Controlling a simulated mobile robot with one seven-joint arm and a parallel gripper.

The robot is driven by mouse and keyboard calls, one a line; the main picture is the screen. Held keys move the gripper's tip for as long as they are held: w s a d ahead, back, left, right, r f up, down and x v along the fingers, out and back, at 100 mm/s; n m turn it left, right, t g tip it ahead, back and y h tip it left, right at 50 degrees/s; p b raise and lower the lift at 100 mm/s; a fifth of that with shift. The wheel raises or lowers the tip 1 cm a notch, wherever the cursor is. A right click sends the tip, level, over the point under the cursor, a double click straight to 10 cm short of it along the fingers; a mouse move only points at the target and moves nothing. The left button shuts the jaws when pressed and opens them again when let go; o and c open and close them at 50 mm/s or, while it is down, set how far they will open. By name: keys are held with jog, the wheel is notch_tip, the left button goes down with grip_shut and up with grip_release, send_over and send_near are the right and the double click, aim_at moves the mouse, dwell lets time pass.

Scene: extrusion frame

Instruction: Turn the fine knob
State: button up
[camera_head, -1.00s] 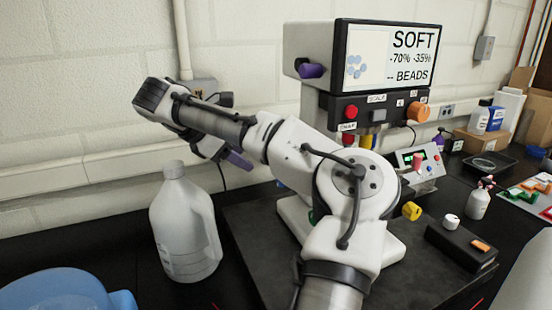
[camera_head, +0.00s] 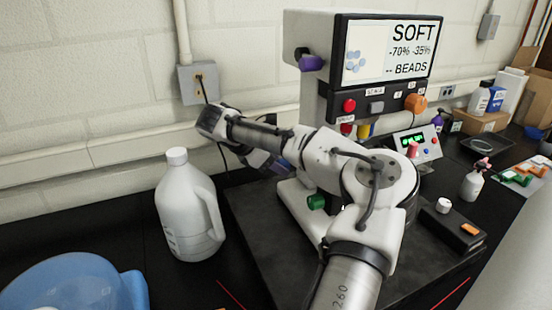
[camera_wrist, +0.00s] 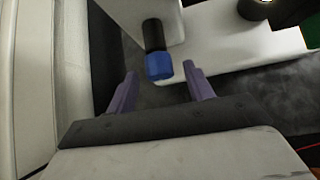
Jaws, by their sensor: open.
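A blue knob (camera_wrist: 159,66) on a short black shaft stands out from the white body of the instrument in the wrist view. A green knob (camera_head: 317,201) sits lower on the same instrument (camera_head: 318,98) in the head view. No label shows which is the fine knob. My gripper (camera_wrist: 160,69) is open, its two purple fingers pointing toward the blue knob. The knob appears between the fingertips in the picture, with no contact visible. In the head view my gripper (camera_head: 268,166) is left of the instrument's column, partly hidden by my arm, and the blue knob is hidden.
A white jug (camera_head: 188,205) stands left of the instrument, and a blue basin (camera_head: 65,285) is at the front left. A black block with a white knob (camera_head: 443,205) and an orange switch (camera_head: 470,229) lies to the right. A control box (camera_head: 418,144) stands behind it.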

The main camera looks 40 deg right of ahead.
jog(key=shift+d+f, duration=0.2)
jog(key=c, duration=1)
jog(key=shift+o, duration=0.2)
jog(key=shift+f, duration=0.1)
jog(key=m+t+h+b, duration=0.1)
jog(key=t+b, duration=0.1)
jog(key=b, duration=0.2)
jog(key=m+t+h+b, duration=0.1)
jog(key=t+b, duration=0.1)
jog(key=b, duration=0.3)
jog(key=s+m+t+b, duration=0.1)
jog(key=m+t+b, duration=0.1)
jog(key=b, duration=0.3)
jog(key=shift+a+f+h, duration=0.15)
jog(key=shift+f+h, duration=0.2)
jog(key=shift+h, duration=0.05)
jog(key=shift+r+t, duration=0.1)
jog(key=shift+t, duration=0.3)
